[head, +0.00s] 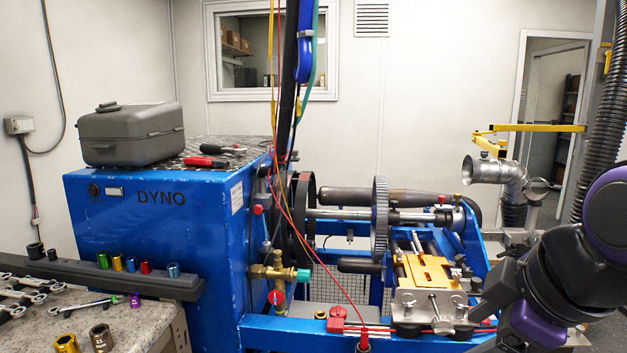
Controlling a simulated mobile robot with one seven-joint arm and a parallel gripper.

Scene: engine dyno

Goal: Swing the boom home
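A yellow jointed boom (535,128) reaches left from the upright post at the right side of the head view. Its left end bends above a silver exhaust elbow (485,170); I cannot tell whether the two are joined. A blue hanging arm (305,45) with hoses and cables comes down from the top middle, and its upper part is out of the picture. I cannot tell for certain which of these the task calls the boom. My purple and black arm fills the lower right. My gripper is not visible.
The blue dyno cabinet (150,230) stands left of centre with a grey case (130,135) on top. A blue test frame (465,240) with a large gear (380,220) is in the middle. A workbench (120,325) with sockets and wrenches is at lower left. Black ribbed ducting (607,110) hangs at right.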

